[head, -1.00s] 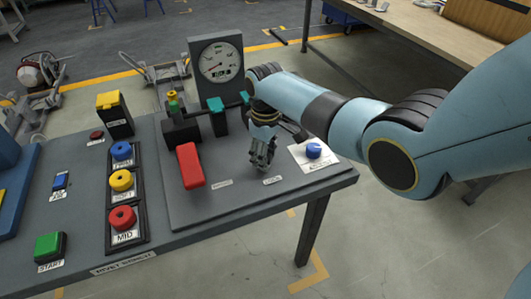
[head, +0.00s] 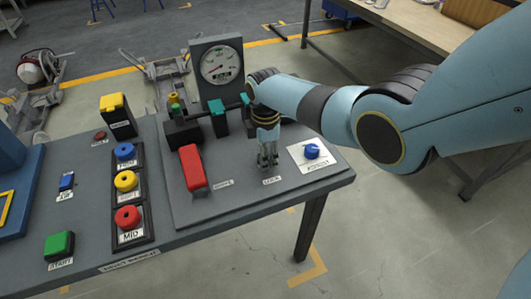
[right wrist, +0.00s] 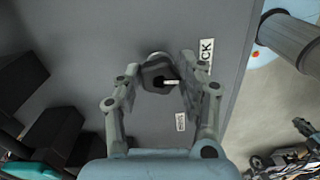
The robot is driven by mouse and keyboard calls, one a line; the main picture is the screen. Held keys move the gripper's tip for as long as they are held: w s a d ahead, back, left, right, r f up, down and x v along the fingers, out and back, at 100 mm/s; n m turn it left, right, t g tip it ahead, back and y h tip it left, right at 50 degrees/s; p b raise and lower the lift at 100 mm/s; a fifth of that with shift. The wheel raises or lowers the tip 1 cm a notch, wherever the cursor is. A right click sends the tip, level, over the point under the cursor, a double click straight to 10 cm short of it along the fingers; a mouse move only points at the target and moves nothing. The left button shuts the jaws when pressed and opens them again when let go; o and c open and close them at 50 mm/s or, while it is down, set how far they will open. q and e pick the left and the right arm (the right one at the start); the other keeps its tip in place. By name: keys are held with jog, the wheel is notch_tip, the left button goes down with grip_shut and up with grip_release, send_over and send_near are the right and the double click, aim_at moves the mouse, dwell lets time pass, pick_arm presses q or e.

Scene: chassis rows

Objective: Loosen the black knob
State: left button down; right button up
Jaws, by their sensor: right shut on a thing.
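The black knob (right wrist: 156,74) shows between the fingers in the right wrist view, with a white mark on it. My right gripper (head: 267,163) points down at the panel beside the LOCK label (head: 272,181) and is shut on the knob; its fingers also show in the right wrist view (right wrist: 165,68), one on each side of the knob. In the head view the fingers hide most or all of the knob. My left gripper is not in view.
A red handle (head: 192,167) stands left of my gripper, and a blue knob (head: 312,151) on a white label is to its right. A round gauge (head: 221,63) and teal clamps (head: 218,105) stand behind. Coloured buttons (head: 126,181) line the left.

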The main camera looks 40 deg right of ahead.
jog(key=shift+n, duration=1)
jog(key=shift+f, duration=0.1)
jog(key=o, duration=1.2)
notch_tip(320, 180, up, 12)
jog(key=shift+r, duration=0.1)
